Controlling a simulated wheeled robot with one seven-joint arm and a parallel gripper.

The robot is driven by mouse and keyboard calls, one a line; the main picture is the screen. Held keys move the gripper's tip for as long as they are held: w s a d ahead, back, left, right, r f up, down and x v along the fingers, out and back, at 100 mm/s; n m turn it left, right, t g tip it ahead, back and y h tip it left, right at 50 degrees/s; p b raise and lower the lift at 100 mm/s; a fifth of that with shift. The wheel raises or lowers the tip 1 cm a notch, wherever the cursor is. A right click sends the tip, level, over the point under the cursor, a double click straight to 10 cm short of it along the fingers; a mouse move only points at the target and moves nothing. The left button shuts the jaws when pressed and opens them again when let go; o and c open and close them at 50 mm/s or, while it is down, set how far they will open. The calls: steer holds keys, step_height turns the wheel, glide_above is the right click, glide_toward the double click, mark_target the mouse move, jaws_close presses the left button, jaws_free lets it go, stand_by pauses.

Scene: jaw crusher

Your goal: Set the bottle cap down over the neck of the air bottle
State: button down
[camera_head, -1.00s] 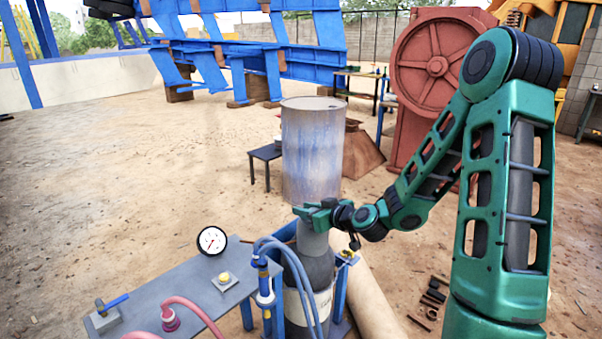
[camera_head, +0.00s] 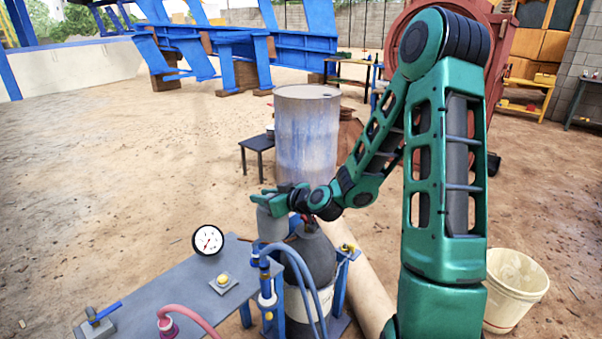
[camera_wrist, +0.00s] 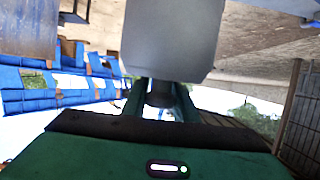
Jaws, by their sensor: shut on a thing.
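My gripper (camera_head: 266,200) is shut on the bottle cap (camera_head: 272,226), a light grey, rounded cylinder that hangs below the fingers. In the wrist view the cap (camera_wrist: 172,38) fills the top middle, with my gripper (camera_wrist: 160,95) fingers closed at its end. The air bottle (camera_head: 312,256) is dark grey and stands upright in the blue frame, its lower part inside a white container or band. Its neck (camera_head: 309,224), with a dark and reddish fitting, shows just right of the cap. The cap is beside the neck in the picture, not over it; its exact depth is unclear.
A grey bench (camera_head: 190,290) with a pressure gauge (camera_head: 207,240) lies at front left. Blue hoses (camera_head: 298,262) rise close in front of the bottle. A rusty blue drum (camera_head: 306,135) stands behind. A white bucket (camera_head: 515,290) is at right. Open sandy ground lies left.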

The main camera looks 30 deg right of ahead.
steer(key=w+d+m+h, duration=0.1)
steer(key=w+d, duration=0.3)
steer(key=d, duration=0.5)
steer(key=w+d+m+h, duration=0.1)
steer(key=w+d+h, duration=0.1)
steer(key=d, duration=0.8)
steer(key=shift+w+t, duration=0.3)
steer(key=shift+w, duration=0.55)
steer(key=shift+a, duration=0.1)
step_height(320, 180, down, 12)
steer(key=c, duration=1.3)
jaws_free()
steer(key=shift+c, duration=0.2)
steer(key=shift+s, duration=0.1)
